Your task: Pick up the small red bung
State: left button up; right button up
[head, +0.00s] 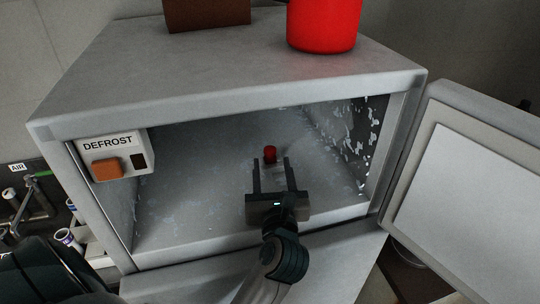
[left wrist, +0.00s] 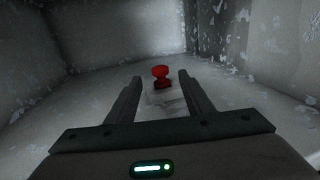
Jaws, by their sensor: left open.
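My right gripper is not in view.
The freezer box (head: 230,80) has frosted inner walls. Its door (head: 470,190) stands open at the right. A DEFROST switch box (head: 117,158) is at the opening's upper left. A large red container (head: 323,25) and a brown box (head: 207,14) stand on top.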

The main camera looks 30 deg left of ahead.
aim_at(271, 155)
pick_arm(q)
jog(key=shift+w+a+r+p, duration=0.15)
jog(key=shift+w+a+p, duration=0.1)
jog(key=shift+w+p, duration=0.05)
jog(key=p+x, duration=0.2)
jog(key=x, duration=0.1)
jog(key=shift+w+a, duration=0.2)
jog(key=shift+w, duration=0.05)
jog(key=shift+w+a+f+p, duration=0.2)
jog(key=shift+w+f+p, duration=0.05)
jog(key=shift+f+p, duration=0.05)
jog(key=shift+c, duration=0.2)
jog(key=c, duration=1.1)
jog(key=shift+r, duration=0.15)
